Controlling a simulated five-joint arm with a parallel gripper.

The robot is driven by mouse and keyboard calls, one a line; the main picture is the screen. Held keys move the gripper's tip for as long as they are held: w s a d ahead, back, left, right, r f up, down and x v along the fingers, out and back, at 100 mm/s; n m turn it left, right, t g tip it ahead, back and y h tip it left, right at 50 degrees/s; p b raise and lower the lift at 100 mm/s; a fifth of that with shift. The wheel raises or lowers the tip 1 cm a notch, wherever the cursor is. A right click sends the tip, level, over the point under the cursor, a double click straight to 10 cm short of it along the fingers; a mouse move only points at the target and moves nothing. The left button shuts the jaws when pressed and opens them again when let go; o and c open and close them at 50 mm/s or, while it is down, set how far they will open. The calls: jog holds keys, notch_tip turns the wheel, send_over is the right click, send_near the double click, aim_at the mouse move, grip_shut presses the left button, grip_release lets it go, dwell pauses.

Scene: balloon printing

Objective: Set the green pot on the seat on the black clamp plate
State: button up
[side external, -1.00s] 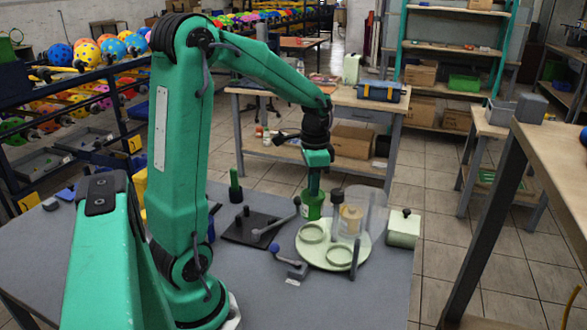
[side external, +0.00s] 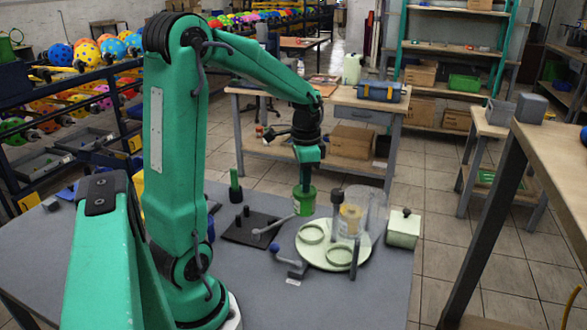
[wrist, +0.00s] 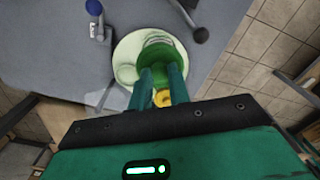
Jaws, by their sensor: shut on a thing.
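The green pot (side external: 304,204) is between the fingers of my gripper (side external: 306,186), which is shut on it and points down. In the wrist view the pot (wrist: 160,52) shows at the fingertips of my gripper (wrist: 163,80). In the side view the pot stands upright behind the round pale green plate (side external: 325,258), apparently above the table. The black clamp plate (side external: 238,235) lies to the left of the pot, with short black posts and a grey lever (side external: 272,226) on it. The seat itself is too small to make out.
The round plate carries two rings, a clear cylinder (side external: 378,215) and a tan part (side external: 350,217). A blue-knobbed clamp (side external: 290,262) stands in front. A dark green bottle-like post (side external: 235,187) stands behind the clamp plate. A pale box (side external: 403,229) is at the right.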

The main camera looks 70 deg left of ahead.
jog(key=s+a, duration=1.1)
dwell(1.3)
jog(key=shift+s+a+f, duration=0.1)
dwell(0.6)
notch_tip(320, 180, down, 6)
jog(key=shift+f, duration=0.2)
dwell(1.2)
jog(key=shift+f, duration=1)
dwell(2.0)
